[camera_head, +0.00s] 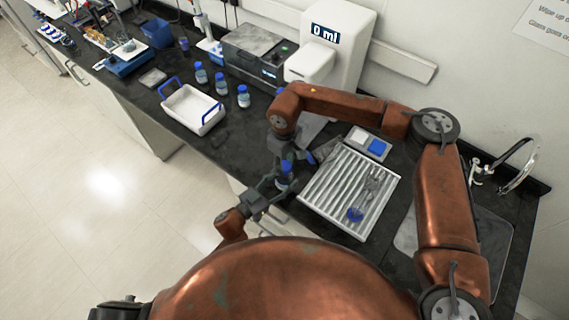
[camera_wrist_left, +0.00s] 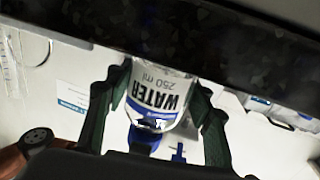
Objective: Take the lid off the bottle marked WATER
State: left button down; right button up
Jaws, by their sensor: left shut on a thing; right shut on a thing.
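The clear bottle marked WATER, 250 ml (camera_wrist_left: 158,95), shows between the dark green fingers of my left gripper (camera_wrist_left: 155,110) in the left wrist view. Its blue lid (camera_wrist_left: 145,138) shows at the label end. In the head view my left gripper (camera_head: 279,184) is shut on the bottle in front of the counter's edge, with the blue lid (camera_head: 286,166) up. My right gripper (camera_head: 288,160) reaches down from above and is shut at the lid. The fingers partly hide the lid and bottle, so I cannot tell whether the lid is still seated.
A white ribbed rack (camera_head: 310,192) with a blue-ended tool lies right of the grippers. Several blue-capped bottles (camera_head: 221,84) stand behind a white tray with blue handles (camera_head: 180,117). A dispenser reading 0 ml (camera_head: 335,50) stands behind. A sink (camera_head: 480,245) is at right.

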jog(key=shift+a, duration=0.1)
jog(key=o, duration=1.3)
